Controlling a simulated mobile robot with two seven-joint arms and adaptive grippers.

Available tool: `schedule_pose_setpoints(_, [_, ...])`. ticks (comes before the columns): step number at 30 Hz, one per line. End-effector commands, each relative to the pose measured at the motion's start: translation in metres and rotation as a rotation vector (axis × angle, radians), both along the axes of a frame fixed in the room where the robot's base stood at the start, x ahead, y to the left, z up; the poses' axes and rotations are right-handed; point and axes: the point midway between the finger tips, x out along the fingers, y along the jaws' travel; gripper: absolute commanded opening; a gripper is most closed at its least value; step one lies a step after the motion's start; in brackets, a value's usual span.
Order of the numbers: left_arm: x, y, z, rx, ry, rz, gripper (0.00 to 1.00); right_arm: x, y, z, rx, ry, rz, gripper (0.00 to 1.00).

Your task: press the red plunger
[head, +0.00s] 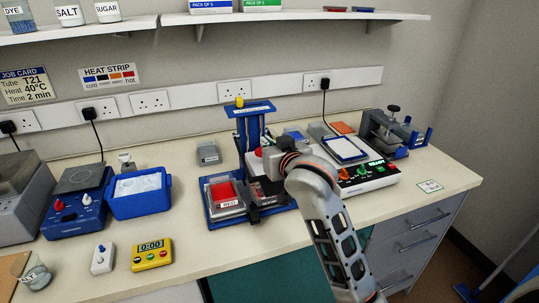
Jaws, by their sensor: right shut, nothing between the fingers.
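A blue stand (241,131) with a yellow knob (239,101) on top rises from the middle of the bench. At its foot, a tray marked RED (224,194) holds a red block. A small red, rounded part (258,152), which may be the red plunger, shows beside the stand's right post, partly hidden by my right arm. My right gripper (254,212) is shut and empty. It points down at the stand's base, just right of the RED tray, below the red part. I cannot tell whether it touches anything. My left gripper is not in view.
A blue tub (139,203) and hotplate (76,205) stand to the left, with a yellow timer (152,254) in front. A control box (368,178) with coloured knobs and a clamp device (384,132) stand right.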

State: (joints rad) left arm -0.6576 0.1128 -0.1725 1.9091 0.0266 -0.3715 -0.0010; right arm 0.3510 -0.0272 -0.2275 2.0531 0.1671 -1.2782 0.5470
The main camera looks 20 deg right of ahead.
Motion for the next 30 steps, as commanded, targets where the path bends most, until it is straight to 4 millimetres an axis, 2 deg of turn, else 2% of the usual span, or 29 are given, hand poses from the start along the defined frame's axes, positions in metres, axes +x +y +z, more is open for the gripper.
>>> schedule_pose_setpoints(6, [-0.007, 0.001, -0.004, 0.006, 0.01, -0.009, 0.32, -0.039, -0.001, 0.006, 0.002, 0.002, 0.001, 0.0])
schedule_pose_setpoints(15, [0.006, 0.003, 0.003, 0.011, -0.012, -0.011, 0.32, -0.083, -0.003, 0.017, 0.001, 0.002, 0.001, 0.0])
schedule_pose_setpoints(21, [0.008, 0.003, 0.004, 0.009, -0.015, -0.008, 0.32, -0.092, -0.003, 0.02, 0.0, 0.002, 0.001, 0.0])
schedule_pose_setpoints(30, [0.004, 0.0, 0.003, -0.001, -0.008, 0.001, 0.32, -0.093, -0.003, 0.02, 0.0, 0.002, 0.001, 0.0])
